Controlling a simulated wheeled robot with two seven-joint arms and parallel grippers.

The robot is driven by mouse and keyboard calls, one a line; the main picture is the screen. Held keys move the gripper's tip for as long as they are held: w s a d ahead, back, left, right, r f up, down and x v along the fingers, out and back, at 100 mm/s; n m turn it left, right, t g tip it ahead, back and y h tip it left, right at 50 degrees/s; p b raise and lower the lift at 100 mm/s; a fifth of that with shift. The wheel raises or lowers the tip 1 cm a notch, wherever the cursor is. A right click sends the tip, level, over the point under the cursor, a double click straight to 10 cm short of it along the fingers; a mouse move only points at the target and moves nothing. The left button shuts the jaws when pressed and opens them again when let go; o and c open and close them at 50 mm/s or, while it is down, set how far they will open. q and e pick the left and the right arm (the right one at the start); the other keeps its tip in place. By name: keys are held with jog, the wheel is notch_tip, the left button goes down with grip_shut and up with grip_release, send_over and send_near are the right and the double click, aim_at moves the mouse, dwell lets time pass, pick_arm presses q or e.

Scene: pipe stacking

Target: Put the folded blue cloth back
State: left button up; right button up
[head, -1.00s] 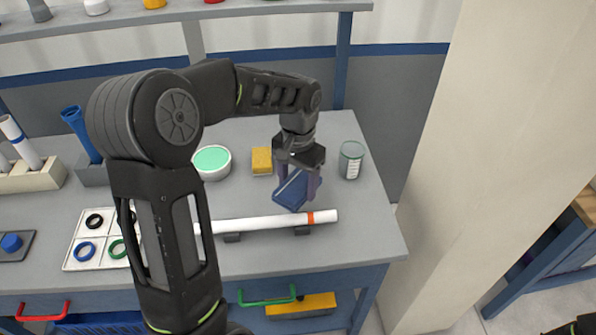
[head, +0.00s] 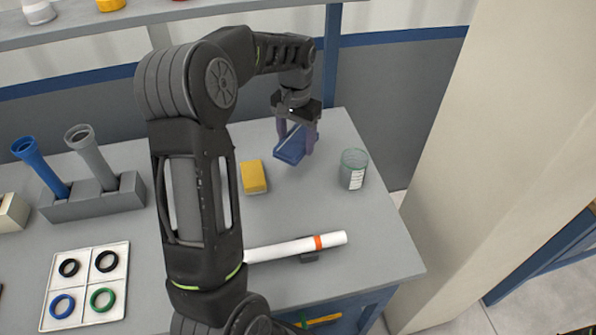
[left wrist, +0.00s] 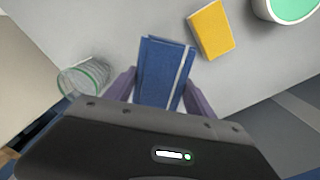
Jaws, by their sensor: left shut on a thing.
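The folded blue cloth (head: 291,146) is between the fingers of my left gripper (head: 297,138), near the back right of the table. In the left wrist view the cloth (left wrist: 163,72) shows as a blue rectangle with a pale stripe along one side, and the gripper (left wrist: 160,95) has a finger on either side of it. The gripper is shut on the cloth. I cannot tell for sure whether the cloth touches the table. My right gripper is not in view.
A yellow sponge-like block (head: 254,177) lies left of the cloth, and a clear jar (head: 353,169) stands to its right. A white pipe with an orange band (head: 296,248) lies in front. A ring tray (head: 86,287) and a grey holder with pipes (head: 93,199) are at the left.

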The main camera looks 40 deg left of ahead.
pick_arm(q)
jog(key=p, duration=0.1)
send_over(296, 174)
jog(key=shift+f, duration=3.15)
notch_tip(296, 174, down, 3)
jog(key=shift+f+p, duration=0.2)
jog(key=shift+p, duration=0.2)
jog(key=shift+f, duration=0.25)
